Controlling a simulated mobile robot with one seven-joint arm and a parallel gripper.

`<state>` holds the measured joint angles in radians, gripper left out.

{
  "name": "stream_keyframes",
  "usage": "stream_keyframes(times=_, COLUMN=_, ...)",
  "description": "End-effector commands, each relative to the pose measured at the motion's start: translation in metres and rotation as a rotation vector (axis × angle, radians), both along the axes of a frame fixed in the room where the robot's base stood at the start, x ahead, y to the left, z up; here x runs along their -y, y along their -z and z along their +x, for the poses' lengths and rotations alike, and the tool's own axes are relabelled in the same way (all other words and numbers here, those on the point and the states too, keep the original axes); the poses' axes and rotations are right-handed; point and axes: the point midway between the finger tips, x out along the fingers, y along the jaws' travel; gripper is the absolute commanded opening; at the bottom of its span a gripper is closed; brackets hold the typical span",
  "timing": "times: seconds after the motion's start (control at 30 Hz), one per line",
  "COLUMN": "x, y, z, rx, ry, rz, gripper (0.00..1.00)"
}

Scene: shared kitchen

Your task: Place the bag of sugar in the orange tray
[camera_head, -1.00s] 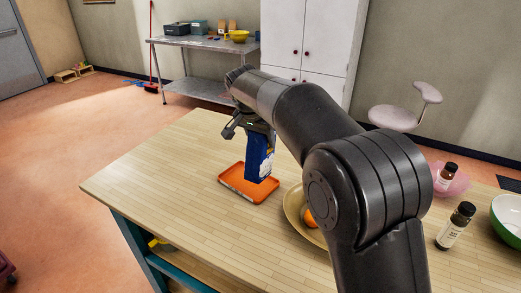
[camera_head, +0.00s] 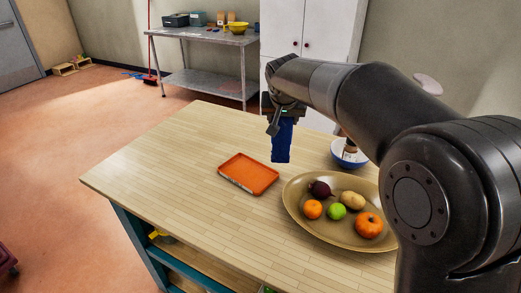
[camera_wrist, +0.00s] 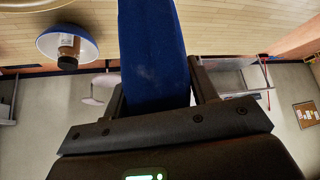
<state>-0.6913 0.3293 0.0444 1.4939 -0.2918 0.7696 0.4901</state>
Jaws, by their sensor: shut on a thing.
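The bag of sugar (camera_head: 282,146) is a dark blue pack hanging upright below my gripper (camera_head: 284,117). My gripper is shut on its upper part. In the wrist view, the blue bag (camera_wrist: 152,55) sits between the two dark fingers (camera_wrist: 160,88). The orange tray (camera_head: 248,174) lies empty on the wooden table, in front of the bag and to its left. The bag is apart from the tray; its exact height above the table is hard to tell. The fingertips are small and partly hidden in the head view.
A tan plate (camera_head: 302,222) with several fruits and vegetables lies right of the tray. A blue-and-white bowl (camera_head: 345,161) holding a jar stands behind the plate, also seen in the wrist view (camera_wrist: 90,45). The table's left part is clear. A metal shelf (camera_head: 205,83) stands behind.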

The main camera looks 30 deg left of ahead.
Motion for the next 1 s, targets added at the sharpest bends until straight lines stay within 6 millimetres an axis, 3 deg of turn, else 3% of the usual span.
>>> stream_keyframes(times=0.53, x=-0.094, y=0.055, z=-0.021, rx=0.004, ry=-0.005, rz=0.003, gripper=0.00)
stream_keyframes(times=0.87, x=-0.108, y=0.068, z=-0.024, rx=0.004, ry=-0.002, rz=0.003, gripper=0.00)
stream_keyframes(times=1.0, x=-0.108, y=0.084, z=-0.024, rx=0.002, ry=-0.002, rz=0.002, gripper=0.00)
